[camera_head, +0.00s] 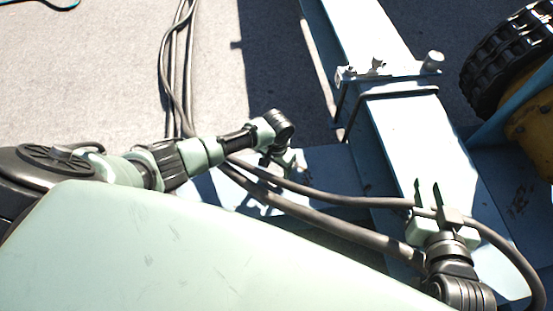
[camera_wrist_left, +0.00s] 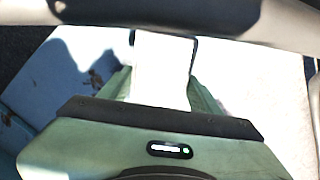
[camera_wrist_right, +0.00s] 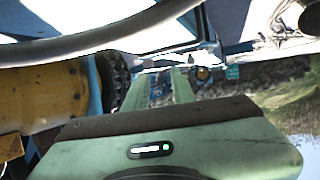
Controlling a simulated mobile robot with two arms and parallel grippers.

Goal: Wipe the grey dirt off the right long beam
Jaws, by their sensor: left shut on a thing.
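A long pale blue beam (camera_head: 388,125) runs from the top middle to the lower right in the head view. Its top looks bright in the sun, and I cannot make out grey dirt on it. My left gripper (camera_head: 281,162) is left of the beam, low over a blue surface. It is shut on a white, flat-ended thing (camera_wrist_left: 160,68), seen between its green fingers in the left wrist view. My right gripper (camera_head: 428,192) is in front of the beam's near part, fingers apart and empty. Its fingers also show apart in the right wrist view (camera_wrist_right: 158,85).
A clamp-like bracket (camera_head: 390,77) crosses the beam. Thick grey cables (camera_head: 330,222) run between my arms. Dark stains (camera_wrist_left: 95,78) mark the blue surface. Grey ground (camera_head: 90,70) is open at upper left.

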